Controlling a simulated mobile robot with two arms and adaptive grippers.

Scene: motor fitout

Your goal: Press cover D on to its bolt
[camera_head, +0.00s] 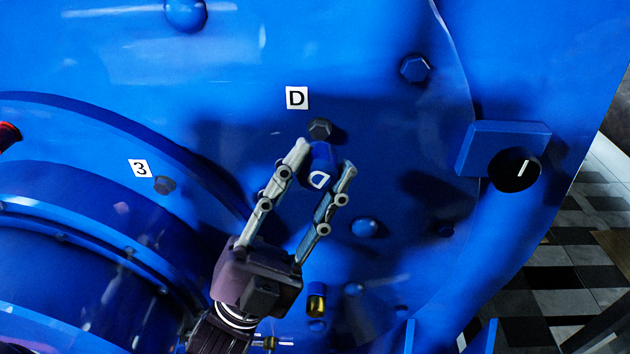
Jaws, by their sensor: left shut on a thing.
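Cover D (320,168) is a small blue cap with a white letter D on it. My left gripper (324,158) is shut on it, one finger on each side. A dark hexagonal bolt head (320,129) shows just above the cover, below the white label D (297,98) on the blue motor housing. The cover appears just below the bolt in the picture and leaves the bolt head bare. The depth gap between them is hard to judge. My right gripper is not in view.
The blue motor housing (240,60) fills most of the view. A block with a black round face (514,170) juts out at right. A label 3 (140,168) and another bolt (165,185) are at left. A red part (8,136) shows at the left edge.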

